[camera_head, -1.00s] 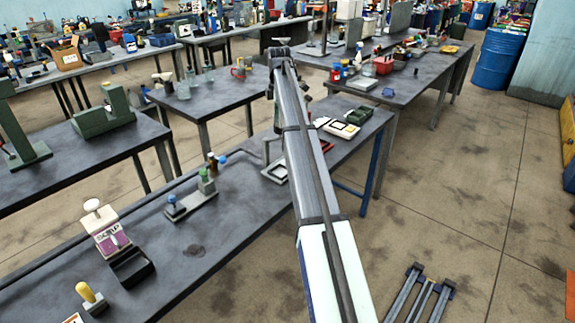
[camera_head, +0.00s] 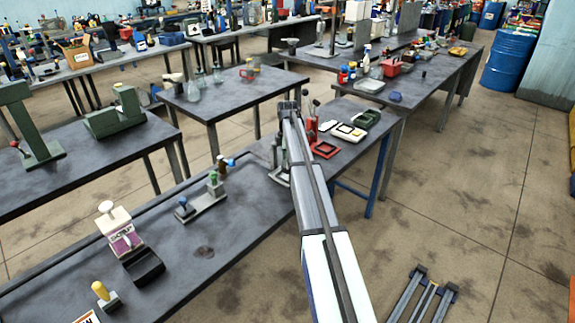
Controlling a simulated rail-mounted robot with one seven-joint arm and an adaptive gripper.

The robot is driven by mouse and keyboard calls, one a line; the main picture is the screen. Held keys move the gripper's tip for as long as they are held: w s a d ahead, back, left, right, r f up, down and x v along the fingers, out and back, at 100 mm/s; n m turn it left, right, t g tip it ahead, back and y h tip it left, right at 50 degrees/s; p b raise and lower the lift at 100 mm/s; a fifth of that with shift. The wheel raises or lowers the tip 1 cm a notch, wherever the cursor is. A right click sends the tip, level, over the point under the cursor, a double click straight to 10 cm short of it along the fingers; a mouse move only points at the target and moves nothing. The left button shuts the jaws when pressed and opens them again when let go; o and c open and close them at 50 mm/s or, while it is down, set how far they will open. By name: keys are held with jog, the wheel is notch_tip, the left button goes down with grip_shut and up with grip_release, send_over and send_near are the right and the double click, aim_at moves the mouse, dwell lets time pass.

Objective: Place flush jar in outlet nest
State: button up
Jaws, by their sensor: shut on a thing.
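My arm reaches from the bottom right over the front bench (camera_head: 245,217) to a dark joint near the upper middle. My gripper cannot be made out; the arm hides the area behind it. I cannot identify the flush jar. The outlet nest cannot be told for sure. A grey metal fixture (camera_head: 279,165) stands just left of the arm, partly covered by it.
A grey holder (camera_head: 203,203) with blue- and green-topped pieces stands left of the arm. Further left are a white-and-purple dispenser (camera_head: 121,236), a black open box (camera_head: 143,267) and a yellow-knobbed piece (camera_head: 103,294). Bare bench lies between holder and arm.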

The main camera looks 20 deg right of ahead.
jog(key=shift+f+p, duration=0.3)
jog(key=shift+f, duration=1.15)
jog(key=shift+f, duration=0.15)
jog(key=o, duration=1.3)
jog(key=shift+c, duration=0.2)
notch_tip(320, 180, up, 12)
jog(key=b, duration=0.3)
jog(key=shift+r, duration=0.2)
